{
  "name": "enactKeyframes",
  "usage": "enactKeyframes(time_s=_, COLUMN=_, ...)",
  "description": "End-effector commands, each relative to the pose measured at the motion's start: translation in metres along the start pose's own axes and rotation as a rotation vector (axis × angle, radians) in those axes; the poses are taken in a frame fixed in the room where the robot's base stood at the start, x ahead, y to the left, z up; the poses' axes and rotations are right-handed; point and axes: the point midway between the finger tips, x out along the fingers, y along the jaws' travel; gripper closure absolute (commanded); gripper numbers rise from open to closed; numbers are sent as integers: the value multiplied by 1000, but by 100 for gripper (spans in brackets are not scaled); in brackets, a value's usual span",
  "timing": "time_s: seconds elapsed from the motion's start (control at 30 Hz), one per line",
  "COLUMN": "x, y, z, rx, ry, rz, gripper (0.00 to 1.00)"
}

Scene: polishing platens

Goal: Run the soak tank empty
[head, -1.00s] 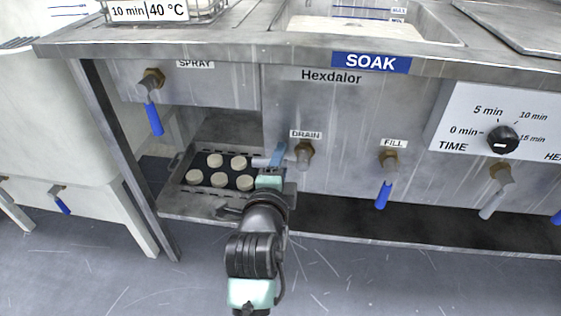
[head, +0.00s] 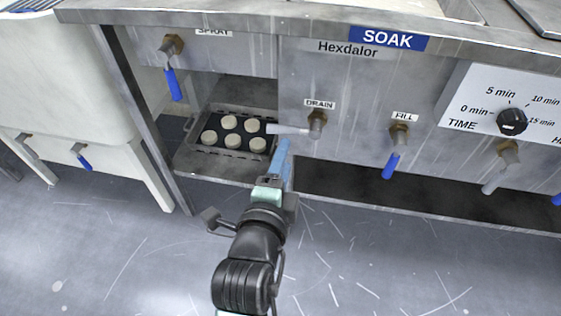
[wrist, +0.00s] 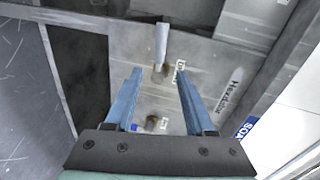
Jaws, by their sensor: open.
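The drain valve (head: 317,122) is on the grey front panel below the blue SOAK sign (head: 387,38), under a DRAIN label (head: 320,104). Its pale grey lever (head: 288,129) points left, roughly level. My gripper (head: 284,148) is open and empty, just below and in front of that lever. In the wrist view the lever (wrist: 162,42) stands beyond the open fingertips (wrist: 158,74), apart from them. The fill valve (head: 399,136) is to the right, its blue lever (head: 391,166) hanging down. The water level in the tank cannot be seen.
A tray (head: 190,146) with several pale round discs sits on the lower shelf, left of the drain valve. The spray valve's blue lever (head: 173,85) hangs down above it. A grey-levered valve (head: 497,178) is at the right. The floor in front is clear.

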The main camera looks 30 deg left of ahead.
Motion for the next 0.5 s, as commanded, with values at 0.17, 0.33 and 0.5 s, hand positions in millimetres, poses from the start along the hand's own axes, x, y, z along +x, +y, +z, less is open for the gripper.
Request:
enactKeyframes(time_s=0.17, x=-19, y=-1, z=0, rx=0, ry=1, rz=0, gripper=45)
enactKeyframes(time_s=0.33, x=-26, y=0, z=0, rx=1, ry=1, rz=0, gripper=45)
enactKeyframes(time_s=0.5, x=-26, y=0, z=0, rx=0, ry=1, rz=-1, gripper=45)
